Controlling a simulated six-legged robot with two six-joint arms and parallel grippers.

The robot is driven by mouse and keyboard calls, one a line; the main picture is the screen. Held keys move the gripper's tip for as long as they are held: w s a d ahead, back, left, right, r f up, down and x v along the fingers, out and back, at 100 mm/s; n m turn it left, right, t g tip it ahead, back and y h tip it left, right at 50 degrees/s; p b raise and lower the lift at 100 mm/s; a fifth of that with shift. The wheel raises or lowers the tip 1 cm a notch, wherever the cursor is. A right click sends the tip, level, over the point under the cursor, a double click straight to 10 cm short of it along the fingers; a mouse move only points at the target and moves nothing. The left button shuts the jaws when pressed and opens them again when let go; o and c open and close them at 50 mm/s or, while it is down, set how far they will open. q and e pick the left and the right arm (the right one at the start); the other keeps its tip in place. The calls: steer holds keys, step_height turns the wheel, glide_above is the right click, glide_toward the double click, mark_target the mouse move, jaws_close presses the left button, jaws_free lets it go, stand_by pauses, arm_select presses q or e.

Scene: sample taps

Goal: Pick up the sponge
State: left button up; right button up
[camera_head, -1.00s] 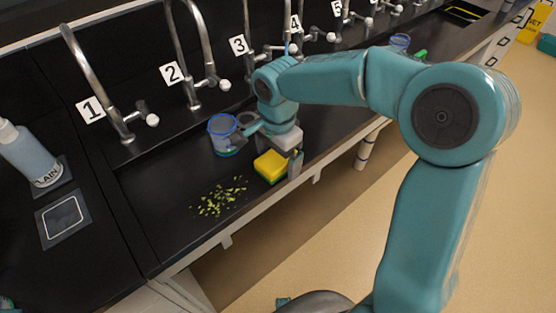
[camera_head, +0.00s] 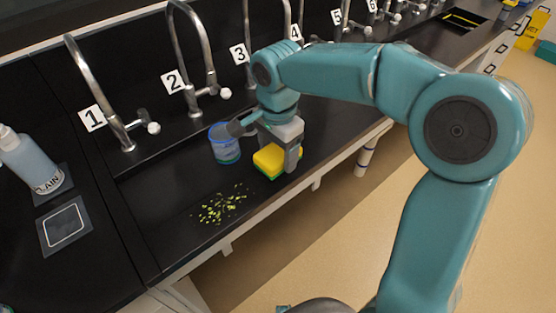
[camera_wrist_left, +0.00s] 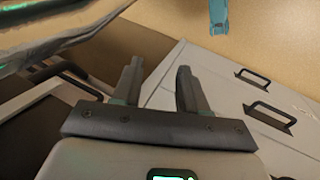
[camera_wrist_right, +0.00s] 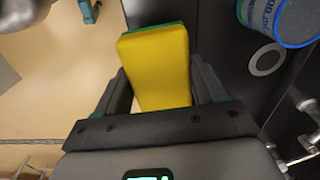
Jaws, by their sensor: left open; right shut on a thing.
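The yellow sponge (camera_head: 270,160) with a green underside is at the front edge of the black counter (camera_head: 165,215). My right gripper (camera_head: 279,152) is lowered around it. In the right wrist view the sponge (camera_wrist_right: 158,62) sits between the two fingers of my right gripper (camera_wrist_right: 165,85), which is shut on it. I cannot tell whether the sponge touches the counter. My left gripper (camera_wrist_left: 157,85) shows only in the left wrist view, open and empty, with cabinet fronts beyond it.
A blue-rimmed beaker (camera_head: 225,145) stands just left of the sponge. Yellow-green crumbs (camera_head: 221,207) lie on the counter in front. Numbered taps (camera_head: 118,130) line the back. A bottle (camera_head: 28,165) and a dark square pad (camera_head: 64,226) are at the left.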

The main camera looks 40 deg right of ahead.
mark_target(278, 151)
step_height(278, 151, up, 15)
steer(key=p, duration=0.2)
steer(key=shift+r, duration=0.2)
steer(key=shift+o, duration=1.4)
steer(key=shift+c, duration=1.1)
